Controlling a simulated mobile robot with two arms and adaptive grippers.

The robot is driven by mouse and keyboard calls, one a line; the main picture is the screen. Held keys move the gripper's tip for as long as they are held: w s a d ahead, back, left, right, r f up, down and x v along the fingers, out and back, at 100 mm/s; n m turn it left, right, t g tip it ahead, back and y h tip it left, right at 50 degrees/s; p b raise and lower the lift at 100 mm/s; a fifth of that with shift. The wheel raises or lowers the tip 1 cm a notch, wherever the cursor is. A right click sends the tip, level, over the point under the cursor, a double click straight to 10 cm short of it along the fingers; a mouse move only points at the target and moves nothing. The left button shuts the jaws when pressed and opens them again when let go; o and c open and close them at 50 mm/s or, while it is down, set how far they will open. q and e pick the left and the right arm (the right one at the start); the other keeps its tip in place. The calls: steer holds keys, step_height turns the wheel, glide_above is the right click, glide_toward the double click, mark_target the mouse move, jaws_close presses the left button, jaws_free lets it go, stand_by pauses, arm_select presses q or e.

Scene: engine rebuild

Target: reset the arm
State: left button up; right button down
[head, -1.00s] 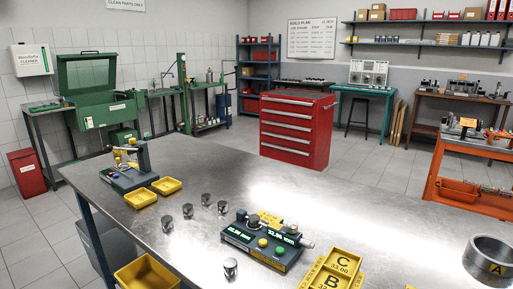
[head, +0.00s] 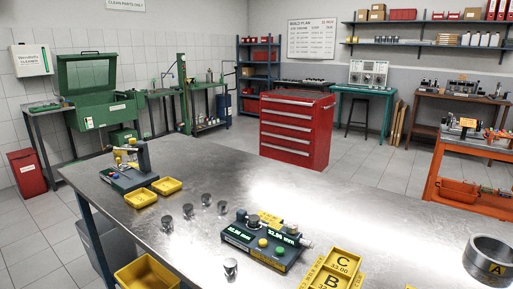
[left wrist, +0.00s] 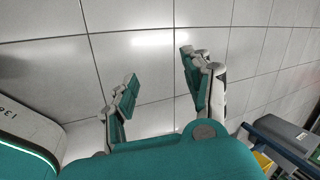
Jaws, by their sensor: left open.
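My left gripper (left wrist: 160,85) shows in the left wrist view with its two teal and grey fingers spread apart. It is open and empty above the tiled floor, away from the bench. No arm or gripper of mine shows in the head view. My right gripper is not in view.
A steel workbench (head: 330,195) fills the front of the head view. On it stand a gauge with green readouts (head: 262,242), several metal pistons, yellow trays (head: 141,197) and a metal ring marked A (head: 489,262). A red tool cabinet (head: 296,130) stands behind, with clear floor around it.

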arm_select(q)
steer(key=s+d+f+n+h, duration=0.15)
steer(key=d+f, duration=0.25)
steer(key=d, duration=1.3)
steer(key=s+d+f+h, duration=0.1)
steer(key=d+f+h, duration=0.2)
steer(key=d, duration=1.4)
steer(key=r+p, duration=0.2)
steer(key=a+r+p, duration=0.1)
steer(key=r+p, duration=0.2)
steer(key=shift+w+a+r, duration=0.15)
steer(key=shift+w, duration=0.05)
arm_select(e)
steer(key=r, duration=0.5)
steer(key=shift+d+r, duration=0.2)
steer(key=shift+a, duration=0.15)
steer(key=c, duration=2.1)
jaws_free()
